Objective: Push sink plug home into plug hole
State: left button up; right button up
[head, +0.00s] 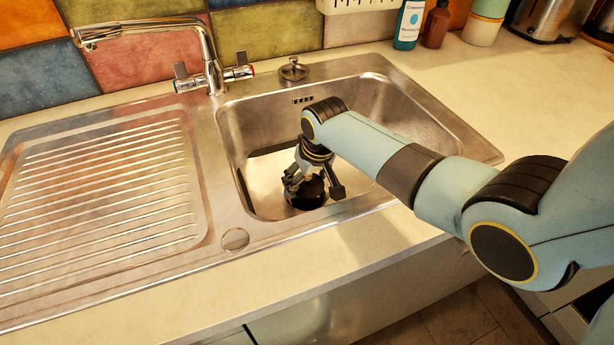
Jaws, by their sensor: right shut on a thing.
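My right gripper (312,184) reaches down into the steel sink bowl (245,160) and points downward near the bowl's floor. Its fingers are shut on a dark round thing, the sink plug (307,197), low in the bowl. The plug is partly covered by the fingers and dark in shade. The plug hole cannot be made out; the plug and gripper hide that part of the floor. I cannot tell whether the plug touches the hole or how it is seated. My left gripper is not in view.
A chrome tap (208,60) stands behind the bowl at the left. A small metal knob (292,69) sits on the back ledge. The ribbed drainer (100,190) at the left is empty. Bottles (410,25) and a canister (484,24) stand at the back right.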

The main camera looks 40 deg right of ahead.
aim_at(315, 195)
jog(key=shift+p, duration=0.45)
dwell(1.0)
jog(key=shift+f+b, duration=0.75)
jog(key=shift+f, duration=0.2)
jog(key=o, duration=1.2)
jog(key=v, duration=1.2)
